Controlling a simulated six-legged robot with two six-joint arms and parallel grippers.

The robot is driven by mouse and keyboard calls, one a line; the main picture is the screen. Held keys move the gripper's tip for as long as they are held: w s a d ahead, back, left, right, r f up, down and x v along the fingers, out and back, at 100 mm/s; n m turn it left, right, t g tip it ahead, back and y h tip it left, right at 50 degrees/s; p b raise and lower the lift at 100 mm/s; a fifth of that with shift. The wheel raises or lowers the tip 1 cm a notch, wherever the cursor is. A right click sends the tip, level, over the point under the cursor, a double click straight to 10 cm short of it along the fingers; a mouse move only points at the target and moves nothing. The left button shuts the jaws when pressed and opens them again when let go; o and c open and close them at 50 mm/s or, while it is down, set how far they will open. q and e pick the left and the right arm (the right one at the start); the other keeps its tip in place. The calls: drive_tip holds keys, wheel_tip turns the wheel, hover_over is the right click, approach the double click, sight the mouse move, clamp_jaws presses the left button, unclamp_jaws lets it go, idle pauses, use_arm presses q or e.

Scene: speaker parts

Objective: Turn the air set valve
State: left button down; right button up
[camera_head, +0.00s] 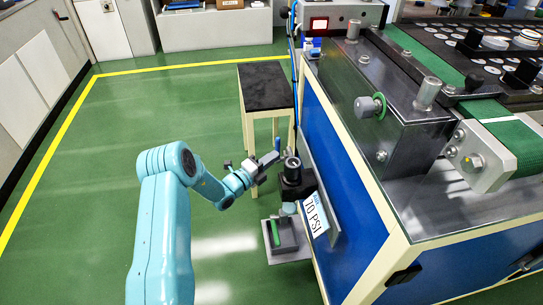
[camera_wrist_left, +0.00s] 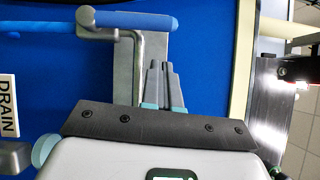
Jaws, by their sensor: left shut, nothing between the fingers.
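A dark valve and regulator assembly (camera_head: 291,182) with a round grey top stands at the side of the blue-panelled machine, beside a "70 PSI" sign (camera_head: 315,214). Which part of it is the air set valve, I cannot tell. My left gripper (camera_head: 272,158) is just left of the assembly's top, shut and empty; contact is not clear. In the left wrist view its closed fingers (camera_wrist_left: 161,68) point toward the blue panel (camera_wrist_left: 205,60). A blue-sleeved handle on a metal bracket (camera_wrist_left: 128,20) lies beyond the fingertips. My right gripper is not in view.
A small black-topped table (camera_head: 265,85) stands behind my left gripper. A grey base plate with a green handle (camera_head: 277,236) is low by the machine. A DRAIN label (camera_wrist_left: 8,107) is at the left in the wrist view. Green floor (camera_head: 140,110) is open at left.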

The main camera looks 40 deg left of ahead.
use_arm(q)
drive_tip(key=s+a+p, duration=0.1)
drive_tip(key=s, duration=0.8)
drive_tip(key=shift+s+r, duration=0.15)
drive_tip(key=shift+s, duration=0.2)
drive_tip(key=shift+s+a, duration=0.1)
drive_tip(key=shift+a, duration=0.05)
